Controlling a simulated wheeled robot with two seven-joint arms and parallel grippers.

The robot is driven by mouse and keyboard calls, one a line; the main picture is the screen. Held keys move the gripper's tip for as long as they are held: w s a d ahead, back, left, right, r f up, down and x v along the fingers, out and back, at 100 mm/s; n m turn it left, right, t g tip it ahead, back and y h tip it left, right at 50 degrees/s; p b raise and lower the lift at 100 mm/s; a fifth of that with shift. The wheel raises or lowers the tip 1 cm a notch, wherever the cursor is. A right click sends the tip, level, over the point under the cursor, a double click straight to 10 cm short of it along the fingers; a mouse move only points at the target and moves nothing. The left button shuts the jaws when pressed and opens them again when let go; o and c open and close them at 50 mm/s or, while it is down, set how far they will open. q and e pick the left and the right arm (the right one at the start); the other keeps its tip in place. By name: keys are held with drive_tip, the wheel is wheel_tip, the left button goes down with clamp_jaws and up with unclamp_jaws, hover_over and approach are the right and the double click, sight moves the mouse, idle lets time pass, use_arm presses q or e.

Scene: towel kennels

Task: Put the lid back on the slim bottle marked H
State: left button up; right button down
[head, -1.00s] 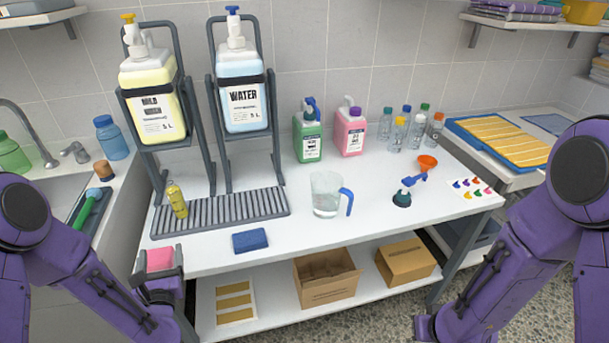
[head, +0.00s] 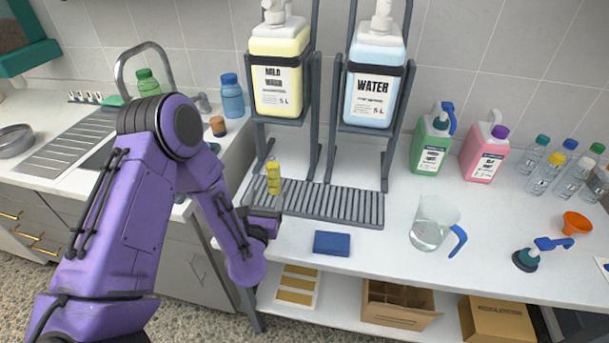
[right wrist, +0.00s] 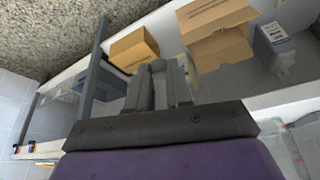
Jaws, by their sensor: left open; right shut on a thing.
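No letter H can be read on any bottle. A slim yellow bottle (head: 274,178) stands at the left of the ribbed drip tray. My left gripper (head: 266,212) is open, just in front of and below it in the picture; my arm hides part of the fingers. Several slim clear bottles (head: 540,178) with coloured caps stand at the back right. A dark green and blue pump-like piece (head: 527,256) is on the counter at the right. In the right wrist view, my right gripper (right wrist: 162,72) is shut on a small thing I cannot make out. I cannot identify a loose lid.
The drip tray (head: 335,208) lies below two large dispenser jugs on stands. A blue sponge (head: 332,243), a clear jug (head: 431,225) and an orange funnel (head: 576,223) are on the counter. Green (head: 432,143) and pink (head: 484,146) containers stand behind.

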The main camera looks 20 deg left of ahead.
sight(272, 180)
use_arm(q)
drive_tip(key=p+x, duration=0.2)
drive_tip(key=x, duration=0.4)
use_arm(e)
wheel_tip(272, 180, up, 2)
drive_tip(key=shift+w, duration=0.1)
use_arm(q)
drive_tip(key=shift+w, duration=0.2)
drive_tip(key=shift+w+a, duration=0.15)
drive_tip(key=shift+w, duration=0.05)
use_arm(e)
drive_tip(key=shift+r, duration=0.2)
use_arm(q)
drive_tip(key=p+x, duration=0.2)
drive_tip(key=x, duration=0.2)
use_arm(e)
drive_tip(key=shift+r, duration=0.85)
use_arm(q)
drive_tip(key=shift+w+a+f, duration=0.15)
drive_tip(key=shift+w, duration=0.25)
drive_tip(key=c, duration=1.2)
